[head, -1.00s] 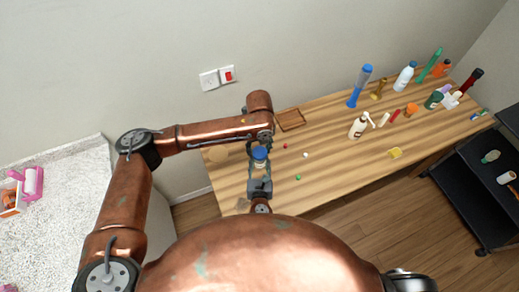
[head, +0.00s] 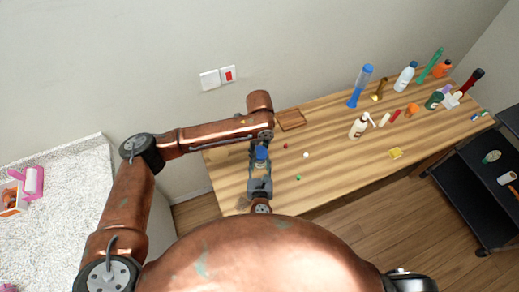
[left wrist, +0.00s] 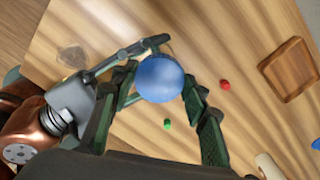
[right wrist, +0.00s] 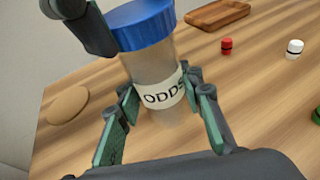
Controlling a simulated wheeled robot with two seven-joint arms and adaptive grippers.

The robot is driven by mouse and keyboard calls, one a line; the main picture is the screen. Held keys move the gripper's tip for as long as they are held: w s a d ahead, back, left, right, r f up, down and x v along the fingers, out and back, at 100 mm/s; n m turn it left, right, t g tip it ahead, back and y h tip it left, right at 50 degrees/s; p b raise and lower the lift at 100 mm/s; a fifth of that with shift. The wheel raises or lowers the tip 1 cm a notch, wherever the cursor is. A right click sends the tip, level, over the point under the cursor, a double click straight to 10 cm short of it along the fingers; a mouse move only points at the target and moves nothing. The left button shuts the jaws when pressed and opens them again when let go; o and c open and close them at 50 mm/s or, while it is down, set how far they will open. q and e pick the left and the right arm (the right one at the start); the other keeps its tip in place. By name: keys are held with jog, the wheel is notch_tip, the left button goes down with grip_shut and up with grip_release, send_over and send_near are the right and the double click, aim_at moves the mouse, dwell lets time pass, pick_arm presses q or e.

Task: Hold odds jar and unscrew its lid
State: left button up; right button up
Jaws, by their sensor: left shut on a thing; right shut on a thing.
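The odds jar (right wrist: 150,68) stands upright on the wooden table, a clear cylinder with a white "ODDS" label and a blue lid (right wrist: 142,24). In the left wrist view the lid (left wrist: 158,78) shows from above as a round blue disc. My left gripper (left wrist: 172,62) is shut on the lid from above, with a finger on either side. My right gripper (right wrist: 160,90) is shut on the jar's body around the label, below the lid. In the head view the lid (head: 261,153) shows between the two grippers, which hide most of the jar.
Red (right wrist: 227,46), white (right wrist: 294,47) and green (left wrist: 167,124) small pieces lie near the jar. A wooden tray (head: 291,119) is at the back and a round wooden disc (right wrist: 68,107) lies to the left.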

pick_arm(q)
jog(key=n, duration=0.6)
jog(key=shift+a+f, duration=0.1)
jog(key=o, duration=1.5)
jog(key=m, duration=0.4)
jog(key=shift+m, duration=1)
jog(key=m, duration=0.3)
jog(key=shift+w+m, duration=0.1)
jog(key=shift+m, duration=0.2)
jog(key=shift+d+m, duration=0.2)
jog(key=shift+m, duration=1)
